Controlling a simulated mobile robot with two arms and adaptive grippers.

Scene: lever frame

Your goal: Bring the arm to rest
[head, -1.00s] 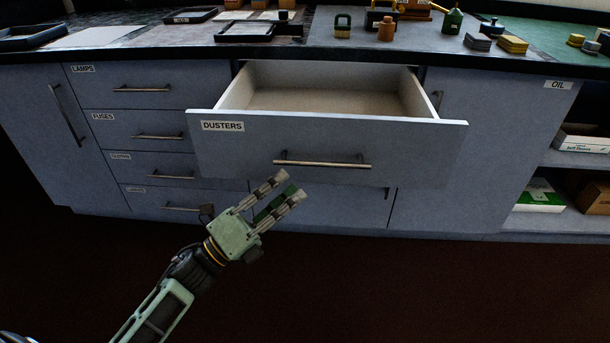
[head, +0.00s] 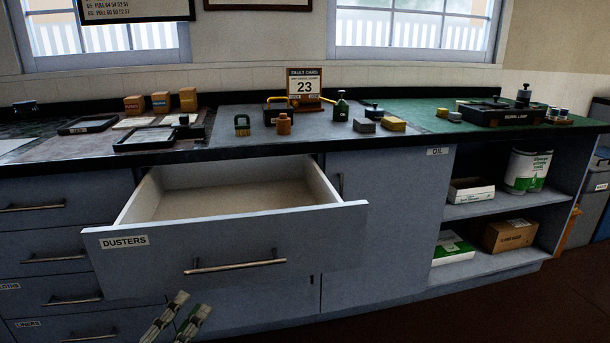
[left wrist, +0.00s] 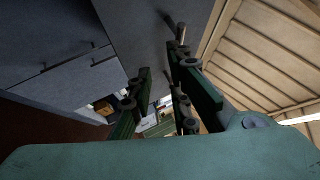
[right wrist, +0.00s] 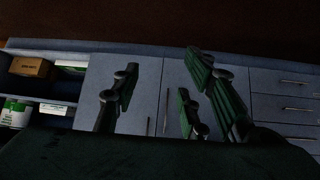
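The DUSTERS drawer (head: 225,247) stands pulled open, and the part of its inside that shows is empty. My left gripper (head: 192,302) is at the bottom edge of the head view, below the drawer's bar handle (head: 235,266) and apart from it. Its two fingers are spread with nothing between them; they also show in the left wrist view (left wrist: 158,62). My right gripper (right wrist: 160,62) shows only in the right wrist view, open and empty, with cabinet fronts beyond it. Most of both arms is out of view.
Right of the drawer are a closed OIL door (head: 380,215) and open shelves with boxes (head: 510,235). Dark floor (head: 470,310) in front is clear.

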